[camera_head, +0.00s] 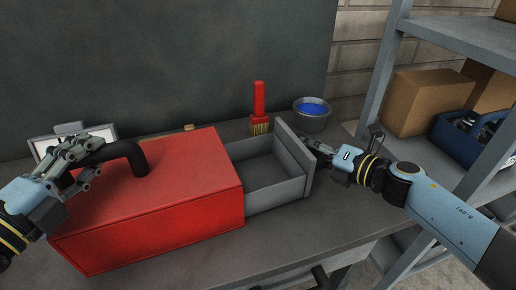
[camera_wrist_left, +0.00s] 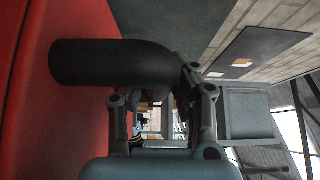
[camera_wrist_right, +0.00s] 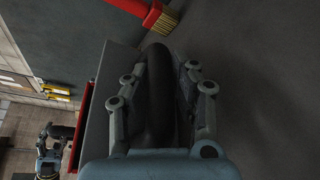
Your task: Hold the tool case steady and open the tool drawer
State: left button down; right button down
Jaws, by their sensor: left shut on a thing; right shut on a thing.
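The red tool case (camera_head: 165,205) lies on the workbench in the head view, with a black handle (camera_head: 128,154) on top. My left gripper (camera_head: 85,152) is shut on the far-left end of that handle; the handle also shows between its fingers in the left wrist view (camera_wrist_left: 105,62). The grey tool drawer (camera_head: 270,170) stands pulled out from the case's right side and looks empty inside. My right gripper (camera_head: 322,152) is at the drawer's front panel, shut on a black drawer handle (camera_wrist_right: 158,95), which shows between its fingers in the right wrist view.
A red-handled brush (camera_head: 259,105) and a bowl with blue contents (camera_head: 312,112) stand behind the drawer. A grey shelf (camera_head: 440,150) at the right holds cardboard boxes (camera_head: 425,98) and a blue tool carrier (camera_head: 470,140). The bench (camera_head: 225,258) is bare in front.

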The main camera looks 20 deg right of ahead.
pick_arm(q)
jog(key=shift+s+f, duration=0.15)
jog(key=shift+f, duration=0.35)
pick_arm(e)
jog(key=shift+f, duration=0.1)
jog(key=c, duration=1.1)
grip_release()
jog(key=shift+s, duration=0.15)
jog(key=v, duration=1.2)
pick_arm(q)
jog(key=shift+r, duration=0.15)
pick_arm(e)
jog(key=shift+r, duration=0.3)
